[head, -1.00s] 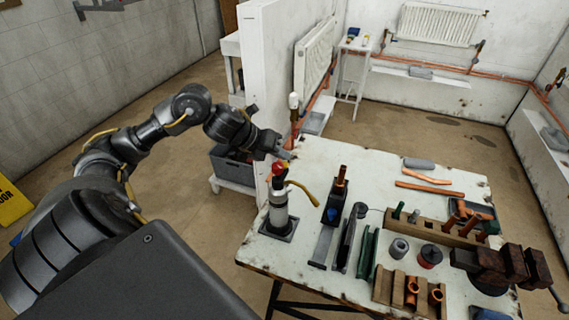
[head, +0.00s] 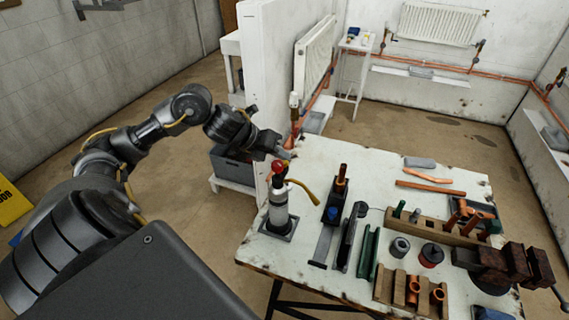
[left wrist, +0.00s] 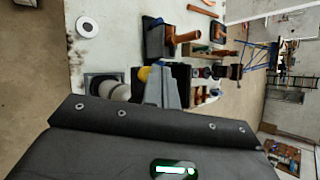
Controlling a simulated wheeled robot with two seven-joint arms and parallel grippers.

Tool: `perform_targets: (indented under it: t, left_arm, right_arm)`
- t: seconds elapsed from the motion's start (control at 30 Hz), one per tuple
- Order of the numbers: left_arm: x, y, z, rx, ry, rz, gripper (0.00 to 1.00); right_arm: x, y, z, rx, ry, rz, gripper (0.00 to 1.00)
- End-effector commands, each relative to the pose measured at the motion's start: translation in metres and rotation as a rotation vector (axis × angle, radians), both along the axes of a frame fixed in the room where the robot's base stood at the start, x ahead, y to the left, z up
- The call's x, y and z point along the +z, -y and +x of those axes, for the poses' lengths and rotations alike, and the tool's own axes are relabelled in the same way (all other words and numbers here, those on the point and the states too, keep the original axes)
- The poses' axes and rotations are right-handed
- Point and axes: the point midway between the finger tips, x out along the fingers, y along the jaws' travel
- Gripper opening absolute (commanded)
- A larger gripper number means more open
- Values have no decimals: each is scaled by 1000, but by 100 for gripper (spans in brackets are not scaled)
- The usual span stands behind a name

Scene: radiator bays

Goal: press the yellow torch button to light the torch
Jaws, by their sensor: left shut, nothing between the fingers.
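The torch (head: 279,207) stands upright on a dark square base at the near left corner of the table. It has a pale cylinder body, a red knob (head: 279,167) on top and a curved yellow tube. My left gripper (head: 284,154) is shut and empty, its tips just above and beside the torch's top. In the left wrist view, the shut grey fingers (left wrist: 161,88) are beside a small yellow part (left wrist: 144,74), probably the button. The torch body (left wrist: 112,90) is left of them. I cannot tell whether fingers and button touch. No flame shows. My right gripper is out of view.
The worn white table (head: 330,160) holds an upright copper pipe stand, a wooden rack (head: 432,226), loose copper pieces and a dark vise (head: 505,262) at right. A white partition wall (head: 262,70) stands behind the gripper. A grey crate (head: 232,166) is on a low stand beyond the table.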

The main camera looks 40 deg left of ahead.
Motion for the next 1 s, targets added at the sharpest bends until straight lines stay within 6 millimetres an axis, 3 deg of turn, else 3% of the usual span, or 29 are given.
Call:
perform_targets:
  t: [1.0]
  left_arm:
    - [-8, 0, 0, 0, 0, 0, 0]
  right_arm:
    - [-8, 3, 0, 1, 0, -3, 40]
